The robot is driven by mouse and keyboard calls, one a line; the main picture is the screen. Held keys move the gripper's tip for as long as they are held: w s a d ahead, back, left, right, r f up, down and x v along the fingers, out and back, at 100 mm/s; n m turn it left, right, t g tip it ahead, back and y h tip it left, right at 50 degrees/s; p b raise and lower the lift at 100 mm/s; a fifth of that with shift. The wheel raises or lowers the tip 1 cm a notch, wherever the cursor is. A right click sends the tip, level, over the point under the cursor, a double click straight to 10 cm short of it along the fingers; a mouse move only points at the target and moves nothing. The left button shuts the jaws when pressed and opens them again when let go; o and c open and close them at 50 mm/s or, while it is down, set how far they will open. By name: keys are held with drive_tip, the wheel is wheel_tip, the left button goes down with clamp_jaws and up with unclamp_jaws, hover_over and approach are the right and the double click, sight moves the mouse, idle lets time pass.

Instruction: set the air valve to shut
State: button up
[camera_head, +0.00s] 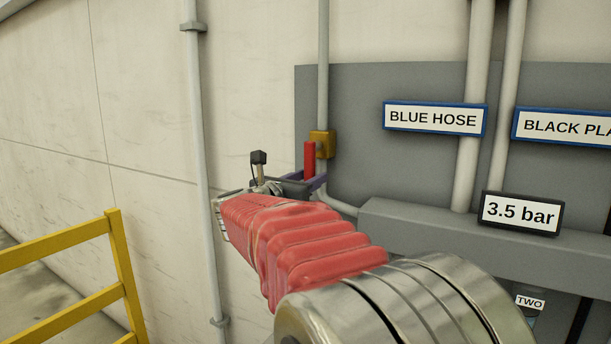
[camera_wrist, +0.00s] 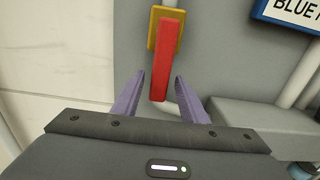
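The air valve has a brass-yellow body (camera_head: 322,143) on a thin vertical pipe, with a red lever (camera_head: 309,158) hanging down from it. In the wrist view the red lever (camera_wrist: 166,62) points down in front of the yellow body (camera_wrist: 154,28). My gripper (camera_wrist: 158,84) is open, with its two purple fingers apart on either side of the lever's lower end. I see a gap on each side of the lever. In the head view my red-sleeved arm hides part of my gripper (camera_head: 318,182) and what lies below it.
A grey panel (camera_head: 400,85) stands behind the valve, with a BLUE HOSE sign (camera_head: 434,119) and a second sign to its right. A grey ledge (camera_head: 420,225) with a 3.5 bar display (camera_head: 520,213) juts out at right. A yellow railing (camera_head: 122,275) stands at left.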

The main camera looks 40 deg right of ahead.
drive_tip(key=x, duration=0.4)
drive_tip(key=shift+w+d, duration=0.1)
drive_tip(key=shift+d, duration=0.25)
drive_tip(key=shift+c, duration=0.5)
clamp_jaws()
